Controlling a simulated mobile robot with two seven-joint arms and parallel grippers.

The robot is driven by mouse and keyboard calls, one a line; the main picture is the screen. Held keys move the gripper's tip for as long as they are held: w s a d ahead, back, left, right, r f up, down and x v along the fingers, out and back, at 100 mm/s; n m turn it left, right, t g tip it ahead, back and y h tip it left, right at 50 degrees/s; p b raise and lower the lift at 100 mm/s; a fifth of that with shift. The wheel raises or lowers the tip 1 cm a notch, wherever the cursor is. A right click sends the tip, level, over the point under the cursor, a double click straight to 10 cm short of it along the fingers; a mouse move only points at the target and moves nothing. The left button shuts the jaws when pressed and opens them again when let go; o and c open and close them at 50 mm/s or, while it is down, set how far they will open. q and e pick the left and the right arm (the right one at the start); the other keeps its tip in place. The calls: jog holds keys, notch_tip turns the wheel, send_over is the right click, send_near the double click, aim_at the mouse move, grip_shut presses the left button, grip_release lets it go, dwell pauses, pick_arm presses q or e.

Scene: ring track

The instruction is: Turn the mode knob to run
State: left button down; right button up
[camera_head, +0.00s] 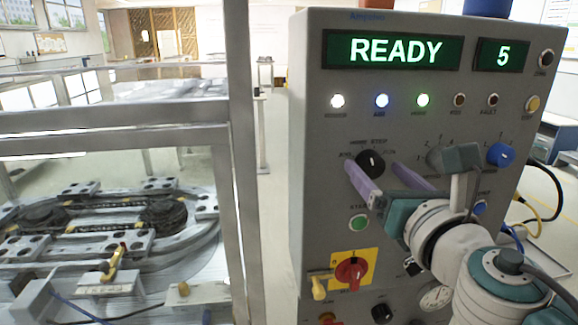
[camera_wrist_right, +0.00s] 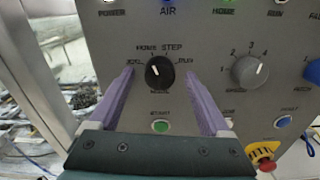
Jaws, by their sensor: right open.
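The mode knob (camera_head: 371,162) is a round black knob on the grey control panel, with labels around it; HOME and STEP read above it. It also shows in the right wrist view (camera_wrist_right: 159,73), where its white mark points up and slightly left, roughly toward HOME. The label at its right looks like RUN but is small. My right gripper (camera_head: 374,170) is open, its two purple fingers (camera_wrist_right: 158,80) on either side of the knob. A gap shows between each finger and the knob. My left gripper is out of view.
The panel's green displays (camera_head: 395,51) read READY and 5. A grey numbered selector (camera_wrist_right: 249,71) sits right of the mode knob, with a green button (camera_head: 358,223) below the knob. A red rotary switch (camera_head: 351,272) is lower. A metal-framed ring track (camera_head: 110,225) stands left.

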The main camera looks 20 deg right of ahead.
jog(key=shift+c, duration=0.3)
grip_shut()
jog(key=shift+m, duration=0.3)
jog(key=m+b, duration=0.1)
jog(key=m, duration=0.2)
jog(key=shift+f+m, duration=0.1)
jog(key=shift+m, duration=0.3)
jog(key=m+b, duration=0.1)
jog(key=m, duration=0.3)
jog(key=shift+d+m, duration=0.1)
jog(key=shift+m, duration=0.2)
jog(key=m+b, duration=0.1)
jog(key=m, duration=0.7)
jog(key=shift+m, duration=0.6)
